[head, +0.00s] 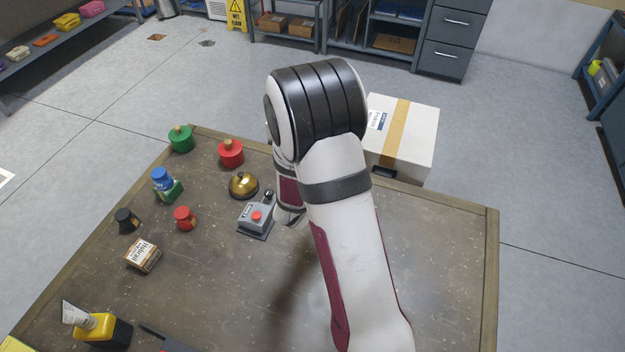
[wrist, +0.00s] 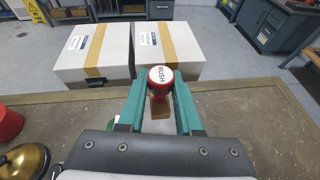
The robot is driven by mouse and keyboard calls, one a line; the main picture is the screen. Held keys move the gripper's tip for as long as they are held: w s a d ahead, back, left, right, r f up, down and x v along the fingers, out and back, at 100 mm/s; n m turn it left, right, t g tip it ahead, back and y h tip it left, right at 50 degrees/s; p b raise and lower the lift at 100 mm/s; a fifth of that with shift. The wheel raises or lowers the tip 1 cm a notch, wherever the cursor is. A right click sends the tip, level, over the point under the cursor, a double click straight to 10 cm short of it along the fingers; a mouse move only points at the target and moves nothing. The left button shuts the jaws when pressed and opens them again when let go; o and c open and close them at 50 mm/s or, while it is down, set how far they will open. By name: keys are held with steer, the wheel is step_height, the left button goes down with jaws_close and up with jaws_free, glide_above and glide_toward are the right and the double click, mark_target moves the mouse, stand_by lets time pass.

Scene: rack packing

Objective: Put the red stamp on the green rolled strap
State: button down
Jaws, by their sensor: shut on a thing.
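My gripper (wrist: 160,98) is shut on the red stamp (wrist: 160,76), whose round red top with a white RUSH label shows between the teal fingers in the wrist view. The stamp looks held upright above the table; its lower end is hard to make out. In the head view my arm hides the gripper and the stamp. A small green patch (wrist: 102,122) shows just left of the fingers in the wrist view, mostly covered by the gripper. It may be the green rolled strap, but I cannot tell for sure. Any contact between stamp and strap is hidden.
Cartons (head: 402,140) stand beyond the far edge. The right side is clear.

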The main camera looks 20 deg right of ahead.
steer(key=w+a+f, duration=0.4)
steer(key=shift+w+a, duration=0.35)
steer(key=shift+w, duration=0.05)
steer(key=shift+w+a+f, duration=0.15)
steer(key=shift+f, duration=1)
steer(key=shift+w+a+f, duration=0.1)
steer(key=shift+f, duration=1)
steer(key=c, duration=0.6)
jaws_free()
steer(key=shift+f, duration=0.1)
